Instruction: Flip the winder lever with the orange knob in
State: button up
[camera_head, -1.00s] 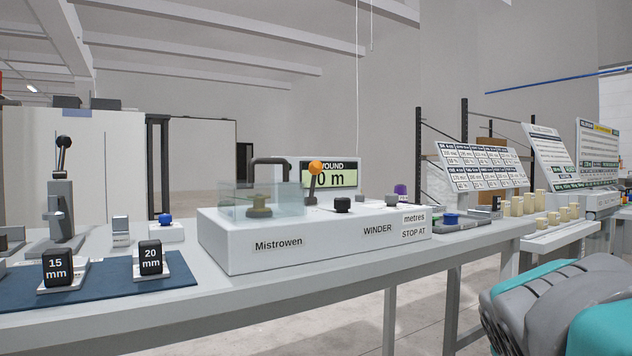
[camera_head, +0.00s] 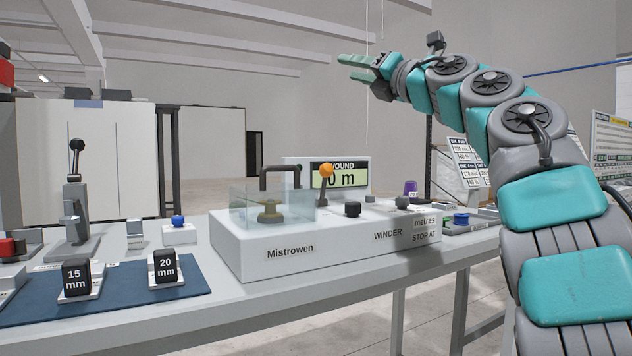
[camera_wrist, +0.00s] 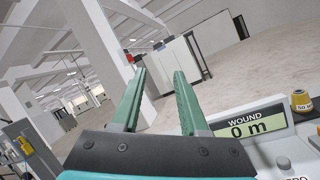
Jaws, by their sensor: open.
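The winder (camera_head: 300,250) is a white box on the table, marked "Mistrowen", "WINDER" and "STOP AT". Its lever with the orange knob (camera_head: 326,171) stands nearly upright, just right of the clear cover (camera_head: 262,207) over a spool. A display (camera_head: 340,175) behind it reads 0 m and also shows in the wrist view (camera_wrist: 250,127). My gripper (camera_head: 345,67) is raised above and behind the winder, pointing left, well apart from the lever. In the wrist view its two green fingers (camera_wrist: 158,85) are spread and empty. The orange knob does not show in the wrist view.
Blocks marked 15 mm (camera_head: 76,278) and 20 mm (camera_head: 165,266) stand on a blue mat at left. A grey press with a black-knobbed lever (camera_head: 75,205) is behind them. Air above the winder is free.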

notch_tip(320, 180, down, 3)
jog(key=a+n+g, duration=0.2)
jog(key=n+g, duration=0.1)
jog(key=n+g+h+p, duration=0.1)
jog(key=n+g+h, duration=0.3)
jog(key=n+h, duration=0.1)
send_near(323, 181)
jog(key=shift+w+a+f, duration=0.2)
jog(key=shift+w+a, duration=0.15)
jog(key=shift+w, duration=0.15)
jog(key=shift+w+f, duration=0.1)
jog(key=shift+f, duration=0.05)
jog(key=p+x, duration=0.3)
jog(key=x, duration=0.8)
jog(key=shift+w+a, duration=0.2)
jog(key=shift+w, duration=0.2)
grip_shut()
jog(key=shift+t, duration=0.3)
